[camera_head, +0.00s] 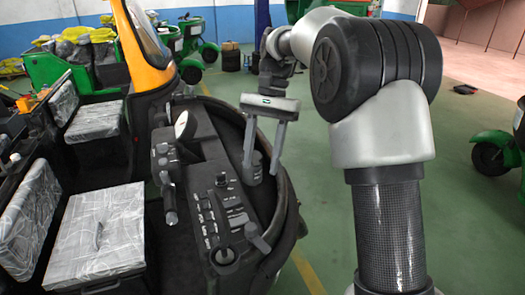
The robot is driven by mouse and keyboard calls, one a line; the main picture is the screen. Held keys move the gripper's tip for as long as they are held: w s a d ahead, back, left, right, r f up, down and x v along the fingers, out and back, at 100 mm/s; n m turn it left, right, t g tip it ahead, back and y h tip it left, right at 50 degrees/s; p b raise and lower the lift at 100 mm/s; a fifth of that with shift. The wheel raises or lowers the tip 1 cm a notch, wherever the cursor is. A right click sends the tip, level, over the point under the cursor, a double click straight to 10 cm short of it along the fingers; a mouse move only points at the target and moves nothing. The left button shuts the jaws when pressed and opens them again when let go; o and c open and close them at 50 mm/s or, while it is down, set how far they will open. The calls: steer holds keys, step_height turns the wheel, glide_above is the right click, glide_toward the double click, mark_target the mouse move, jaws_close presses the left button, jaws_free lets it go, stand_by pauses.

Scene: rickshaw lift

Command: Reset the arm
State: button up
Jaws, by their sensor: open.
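My arm rises at the right of the head view and bends over to the left. My gripper (264,164) hangs from it, pointing down, with two light grey fingers apart and nothing seen between them. It is over or in front of the right part of the rickshaw's black dashboard (205,165). I cannot tell whether the fingertips touch the dashboard.
The dashboard carries switches, a round dial (181,124) and levers. Plastic-wrapped seats (100,232) stand at the left. Green rickshaws (200,38) are parked behind, and another green vehicle (492,152) stands at the right edge. The green floor (465,225) right of my arm is largely clear.

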steer(key=shift+w+d+r, duration=0.15)
steer(key=shift+w+r, duration=0.1)
steer(key=shift+r, duration=0.4)
steer(key=s+d+r+n+t, duration=0.1)
steer(key=s+d+r+t, duration=0.15)
steer(key=s, duration=0.35)
steer(key=s+d+r+n+t, duration=0.1)
steer(key=s+d+r+t, duration=0.15)
steer(key=s, duration=0.25)
steer(key=s+d+f+n+t+h, duration=0.1)
steer(key=s+d+f+t, duration=0.1)
steer(key=s, duration=0.4)
steer(key=s+d+f+n+t+h, duration=0.1)
steer(key=s+d+f+n+t, duration=0.1)
steer(key=s, duration=0.3)
steer(key=shift+s+n, duration=0.3)
steer(key=shift+s, duration=0.05)
